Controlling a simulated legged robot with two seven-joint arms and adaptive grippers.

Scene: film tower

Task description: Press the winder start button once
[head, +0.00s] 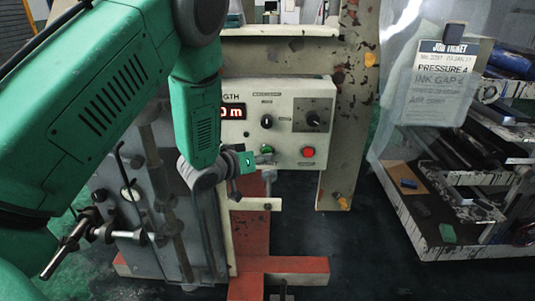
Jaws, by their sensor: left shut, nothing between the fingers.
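The winder's control panel (283,92) is a cream box facing me in the middle of the view. A green button (266,149) and a red button (308,152) sit along its lower part. Above them are a black knob (267,121), a dial (313,120) and a red lit display (232,112), partly hidden by my arm. My left gripper (258,164) is shut and empty, just below and left of the green button. I cannot tell whether it touches the button or panel. My right gripper is not in view.
A painted, chipped machine post (350,110) stands right of the panel. A job ticket (447,75) hangs on clear sheeting at the right. A loaded shelf cart (490,190) stands beyond it. An orange-red machine foot (290,265) is on the dark floor below.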

